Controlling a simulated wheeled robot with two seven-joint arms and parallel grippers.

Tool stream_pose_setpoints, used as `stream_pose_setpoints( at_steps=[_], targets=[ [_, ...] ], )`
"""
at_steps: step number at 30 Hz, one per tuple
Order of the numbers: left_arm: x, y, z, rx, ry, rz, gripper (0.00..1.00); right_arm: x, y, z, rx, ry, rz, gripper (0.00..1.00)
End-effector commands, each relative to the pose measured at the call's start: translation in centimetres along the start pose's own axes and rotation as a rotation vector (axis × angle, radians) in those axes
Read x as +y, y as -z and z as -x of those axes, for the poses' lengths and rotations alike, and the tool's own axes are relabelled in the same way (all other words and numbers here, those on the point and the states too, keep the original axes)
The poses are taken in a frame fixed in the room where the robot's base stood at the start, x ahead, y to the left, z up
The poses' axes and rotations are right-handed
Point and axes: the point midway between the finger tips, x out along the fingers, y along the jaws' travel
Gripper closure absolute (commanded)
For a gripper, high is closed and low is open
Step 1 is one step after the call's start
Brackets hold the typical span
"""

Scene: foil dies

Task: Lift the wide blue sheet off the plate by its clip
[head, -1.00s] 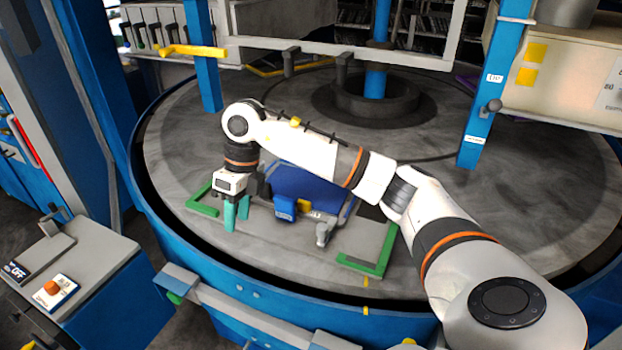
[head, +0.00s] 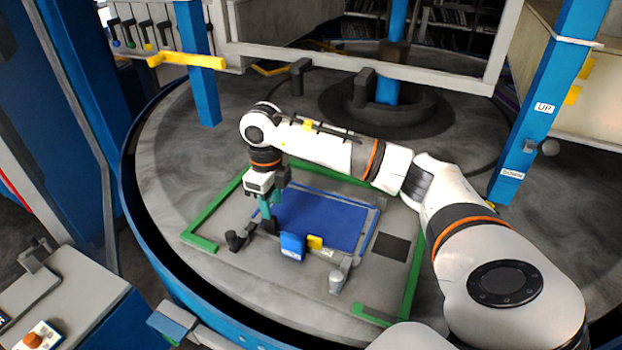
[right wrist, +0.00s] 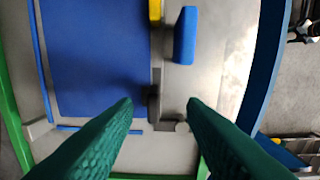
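The wide blue sheet (head: 325,217) lies flat on the grey plate (head: 385,262), and it shows in the right wrist view (right wrist: 95,55). An upright blue block (head: 292,246) with a pale label stands at its front edge, also in the right wrist view (right wrist: 185,35). A small yellow piece (head: 314,241) is beside it. I cannot tell which part is the clip. My right gripper (head: 269,208) is above the sheet's front left corner, left of the blue block. Its green fingers (right wrist: 160,105) are apart and empty, over a small black part (right wrist: 153,101). My left gripper is not in view.
Green corner rails (head: 205,243) frame the plate. A black post (head: 236,240) and a grey post (head: 339,277) stand at its front. A grey frame bar (head: 350,62) and a blue pillar (head: 545,110) rise behind and right.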

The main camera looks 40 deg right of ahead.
Motion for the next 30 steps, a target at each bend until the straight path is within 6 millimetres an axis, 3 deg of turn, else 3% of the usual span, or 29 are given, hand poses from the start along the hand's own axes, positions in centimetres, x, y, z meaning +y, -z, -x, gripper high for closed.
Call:
stream_pose_setpoints(
  at_steps=[5,12,17,23,26,30],
  targets=[
    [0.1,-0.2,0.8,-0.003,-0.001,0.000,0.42,0.0,0.0,-1.2,-0.002,0.001,-0.001,0.62],
    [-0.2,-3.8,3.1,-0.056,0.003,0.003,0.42,0.3,0.1,-4.4,-0.003,0.003,-0.001,0.62],
    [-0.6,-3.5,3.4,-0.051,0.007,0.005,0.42,0.4,0.2,-6.0,0.000,0.000,0.000,0.62],
    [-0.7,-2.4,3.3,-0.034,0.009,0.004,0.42,0.4,0.2,-6.2,0.002,0.000,0.001,0.62],
    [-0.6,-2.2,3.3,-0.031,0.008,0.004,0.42,0.4,0.2,-6.2,0.002,0.000,0.000,0.73],
    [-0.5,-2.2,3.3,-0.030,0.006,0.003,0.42,0.4,0.2,-6.1,0.002,0.000,0.000,0.96]
  ],
)
